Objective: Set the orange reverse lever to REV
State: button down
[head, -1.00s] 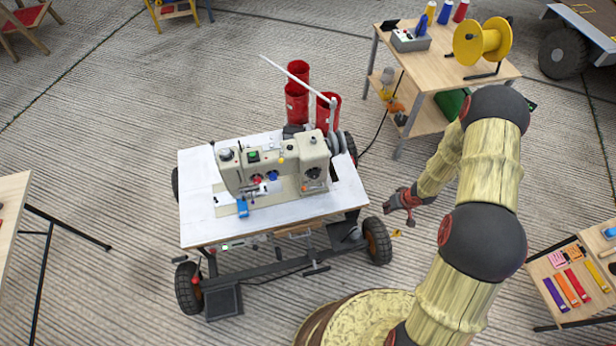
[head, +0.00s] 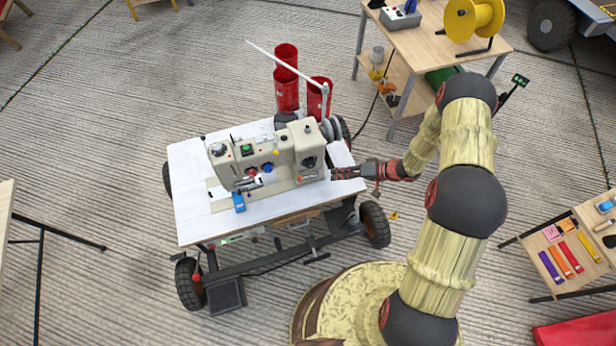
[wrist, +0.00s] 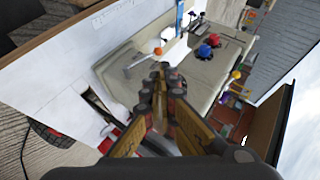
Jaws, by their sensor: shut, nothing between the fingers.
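The cream sewing machine (head: 285,160) stands on a white-topped wheeled table (head: 195,205). In the wrist view its body (wrist: 140,80) fills the middle. A lever with an orange knob (wrist: 159,50) sticks out from the machine's lower face, just beyond my fingertips. In the head view a small orange spot (head: 304,178) shows low on the right column, probably the same lever. I cannot read any REV mark. My gripper (head: 335,174) is shut and empty at the machine's right end, low over the tabletop. In the wrist view its fingertips (wrist: 160,70) are together, seemingly apart from the knob.
Red knob (wrist: 204,51) and blue knob (wrist: 214,39) sit farther along the machine face. Red thread cones (head: 287,90) and a thin white arm (head: 280,60) rise behind.

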jog(key=shift+a+f, duration=0.1)
jog(key=b, duration=0.4)
send_near(301, 178)
jog(key=x, duration=0.5)
jog(key=shift+f, duration=0.2)
jog(key=shift+b+x, duration=0.45)
jog(key=shift+x, duration=0.35)
jog(key=shift+r, duration=0.1)
jog(key=shift+a+p, duration=0.15)
jog(key=shift+p, duration=0.15)
